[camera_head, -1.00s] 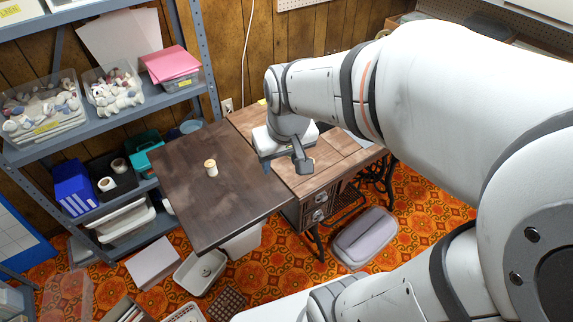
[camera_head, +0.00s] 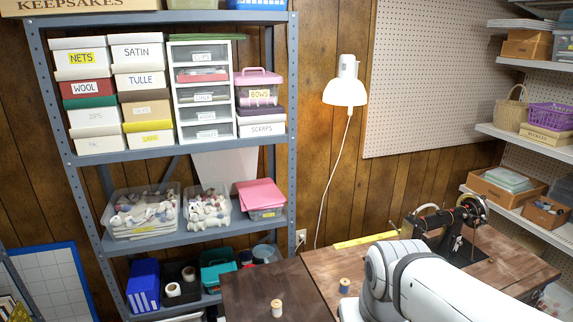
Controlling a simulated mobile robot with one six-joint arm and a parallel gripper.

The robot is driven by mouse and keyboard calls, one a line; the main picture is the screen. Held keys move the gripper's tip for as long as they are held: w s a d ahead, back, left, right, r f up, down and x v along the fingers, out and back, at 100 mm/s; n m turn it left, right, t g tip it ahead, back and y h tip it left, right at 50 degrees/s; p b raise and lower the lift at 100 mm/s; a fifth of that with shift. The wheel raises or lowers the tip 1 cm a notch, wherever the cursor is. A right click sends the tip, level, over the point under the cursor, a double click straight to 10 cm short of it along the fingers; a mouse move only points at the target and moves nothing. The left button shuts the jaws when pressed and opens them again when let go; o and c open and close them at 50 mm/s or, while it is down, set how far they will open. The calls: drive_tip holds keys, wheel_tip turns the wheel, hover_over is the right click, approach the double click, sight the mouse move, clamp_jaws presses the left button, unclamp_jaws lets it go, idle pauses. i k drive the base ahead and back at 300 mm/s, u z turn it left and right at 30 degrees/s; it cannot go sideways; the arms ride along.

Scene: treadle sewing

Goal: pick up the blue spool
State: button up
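A small spool with blue thread (camera_head: 344,286) stands upright on the wooden sewing table, just left of my arm's wrist. A second spool (camera_head: 277,308), pale cream or tan, stands upright on the dark wooden leaf to its left. My arm enters from the lower right and bends down close to the right side of the blue spool. My gripper is below the bottom edge of the picture, so its fingers do not show.
A black sewing machine (camera_head: 453,225) stands on the table behind my arm. A yellow ruler (camera_head: 366,239) lies along the table's back edge. A wall lamp (camera_head: 346,88) hangs above. A grey shelf unit (camera_head: 293,130) with boxes and bins stands at the left.

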sight(345, 283)
drive_tip(key=u, duration=1.25)
drive_tip(key=k, duration=0.75)
drive_tip(key=z, duration=1.05)
drive_tip(key=i, duration=0.95)
drive_tip(key=z, duration=0.05)
